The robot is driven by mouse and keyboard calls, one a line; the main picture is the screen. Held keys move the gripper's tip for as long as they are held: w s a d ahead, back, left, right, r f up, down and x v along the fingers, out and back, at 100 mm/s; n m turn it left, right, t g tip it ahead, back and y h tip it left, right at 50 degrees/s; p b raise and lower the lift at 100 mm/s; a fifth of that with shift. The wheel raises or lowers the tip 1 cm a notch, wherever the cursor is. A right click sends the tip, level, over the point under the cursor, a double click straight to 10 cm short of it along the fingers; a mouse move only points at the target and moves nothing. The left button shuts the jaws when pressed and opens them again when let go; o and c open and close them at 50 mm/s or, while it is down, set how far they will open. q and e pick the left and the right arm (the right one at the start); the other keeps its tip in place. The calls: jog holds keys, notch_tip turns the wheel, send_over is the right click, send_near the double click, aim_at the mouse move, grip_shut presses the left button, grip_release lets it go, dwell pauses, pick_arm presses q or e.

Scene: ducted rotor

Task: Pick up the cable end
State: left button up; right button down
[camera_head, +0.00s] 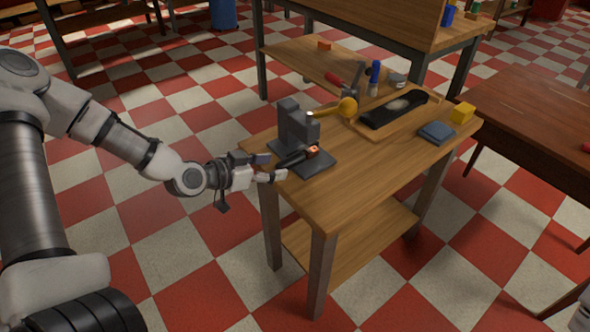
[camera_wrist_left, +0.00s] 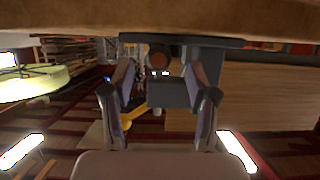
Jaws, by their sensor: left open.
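The cable end looks to be the dark cylinder (camera_head: 292,159) with a copper-coloured tip, lying on the base of a grey fixture (camera_head: 290,124) at the table's left corner. My left gripper (camera_head: 272,167) is open at the table's edge, its fingertips close to the cylinder's near end. In the left wrist view, a round dark reddish end (camera_wrist_left: 160,58) shows between the two open fingers (camera_wrist_left: 158,78), with the grey fixture block (camera_wrist_left: 176,93) behind it. I cannot tell whether the fingertips reach around it.
The front of the tabletop is clear. A darker table (camera_head: 530,115) stands to the right.

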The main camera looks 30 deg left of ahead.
aim_at(294, 160)
pick_arm(q)
jog(key=b+x, duration=0.1)
jog(key=x, duration=0.2)
jog(key=shift+s, duration=0.1)
grip_shut()
jog(key=shift+r, duration=0.15)
